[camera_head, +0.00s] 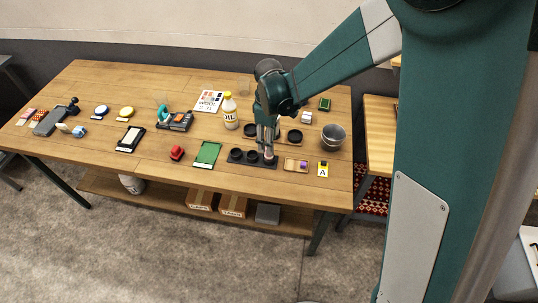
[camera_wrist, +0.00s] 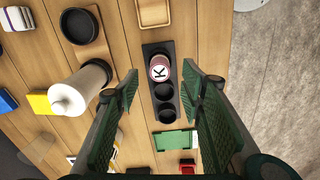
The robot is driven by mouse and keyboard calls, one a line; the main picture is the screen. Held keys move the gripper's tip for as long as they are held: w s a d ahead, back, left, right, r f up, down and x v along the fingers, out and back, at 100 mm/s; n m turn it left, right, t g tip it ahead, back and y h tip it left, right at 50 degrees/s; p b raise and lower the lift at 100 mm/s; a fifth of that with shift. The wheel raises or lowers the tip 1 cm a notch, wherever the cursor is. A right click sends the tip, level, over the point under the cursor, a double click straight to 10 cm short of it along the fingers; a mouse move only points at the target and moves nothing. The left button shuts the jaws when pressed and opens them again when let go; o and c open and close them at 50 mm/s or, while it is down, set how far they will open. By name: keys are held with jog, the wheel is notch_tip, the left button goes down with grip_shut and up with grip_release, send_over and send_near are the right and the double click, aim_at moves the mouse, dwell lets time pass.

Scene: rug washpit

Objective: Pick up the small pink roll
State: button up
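The small pink roll (camera_wrist: 160,67) stands upright in the end socket of a black three-socket holder (camera_wrist: 155,49). Its pale top carries a black letter K. In the head view the roll (camera_head: 269,158) shows dimly just below my fingertips. My gripper (camera_wrist: 160,70) is open in the wrist view, with one finger on each side of the roll and visible gaps. In the head view my gripper (camera_head: 268,146) points down over the holder's right end. The other two sockets look empty. Whether the fingertips are down beside the roll or still above it I cannot tell.
A wooden tray with black cups (camera_head: 295,136) lies behind the holder. A green pad (camera_head: 208,153) lies left, a shallow wooden tray (camera_head: 289,168) right. A metal bowl (camera_head: 333,136) stands farther right.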

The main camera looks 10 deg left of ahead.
jog(key=shift+f, duration=0.45)
jog(key=shift+f, duration=0.15)
jog(key=shift+f, duration=2.45)
jog(key=shift+c, duration=0.7)
jog(key=c, duration=0.8)
